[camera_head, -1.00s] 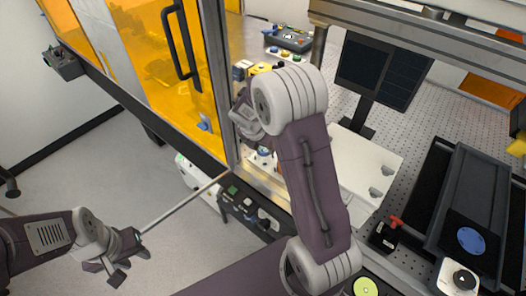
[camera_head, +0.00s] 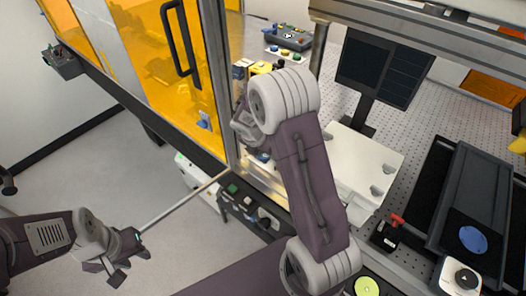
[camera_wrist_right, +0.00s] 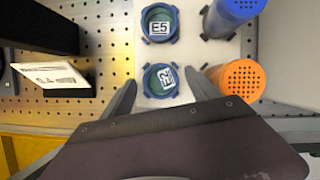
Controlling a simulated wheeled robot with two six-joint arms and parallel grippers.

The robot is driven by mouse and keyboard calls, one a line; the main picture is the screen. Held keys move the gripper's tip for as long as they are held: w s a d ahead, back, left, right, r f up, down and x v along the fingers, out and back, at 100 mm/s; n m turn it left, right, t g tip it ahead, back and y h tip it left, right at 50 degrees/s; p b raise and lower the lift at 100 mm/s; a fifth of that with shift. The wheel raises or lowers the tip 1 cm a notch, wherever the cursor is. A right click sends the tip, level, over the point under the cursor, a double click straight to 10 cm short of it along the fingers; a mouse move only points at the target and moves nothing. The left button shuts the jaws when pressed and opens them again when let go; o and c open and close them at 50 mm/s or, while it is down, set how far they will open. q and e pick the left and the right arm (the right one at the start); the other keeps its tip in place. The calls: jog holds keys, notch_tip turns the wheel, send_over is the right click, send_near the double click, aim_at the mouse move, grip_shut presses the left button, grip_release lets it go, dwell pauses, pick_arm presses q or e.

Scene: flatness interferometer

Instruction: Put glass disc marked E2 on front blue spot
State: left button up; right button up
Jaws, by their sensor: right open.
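In the right wrist view, a green glass disc (camera_wrist_right: 158,80) sits in a blue ring holder on a white plate; its turned label appears to read E2. A second disc, marked E5 (camera_wrist_right: 160,27), sits in a like holder beyond it. My right gripper (camera_wrist_right: 162,84) is open, its fingers on either side of the nearer disc; contact cannot be told. In the head view my right gripper (camera_head: 245,128) is partly hidden by its own wrist. A blue spot (camera_head: 473,239) lies on a dark slab at the right. My left gripper (camera_head: 122,262) hangs over the floor, away from the discs; its jaw opening is unclear.
A blue perforated cylinder (camera_wrist_right: 237,10) and an orange one (camera_wrist_right: 240,80) stand right of the discs. A labelled card (camera_wrist_right: 48,78) stands left. An orange-windowed enclosure (camera_head: 160,60), a metal post and a monitor (camera_head: 382,66) surround the work area. A red lever (camera_head: 397,220) stands near the slab.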

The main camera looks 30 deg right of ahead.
jog(key=p+v, duration=0.2)
jog(key=v, duration=1)
jog(key=s+a+f+m+y, duration=0.2)
jog(key=s+m, duration=0.5)
jog(key=m, duration=0.5)
jog(key=s+a+f+m+g+y, duration=0.1)
jog(key=s+a+f+m, duration=0.2)
jog(key=s+m, duration=0.5)
jog(key=shift+s+a+m+y, duration=0.35)
jog(key=shift+a+m, duration=0.45)
jog(key=shift+m, duration=1.8)
jog(key=shift+f, duration=0.15)
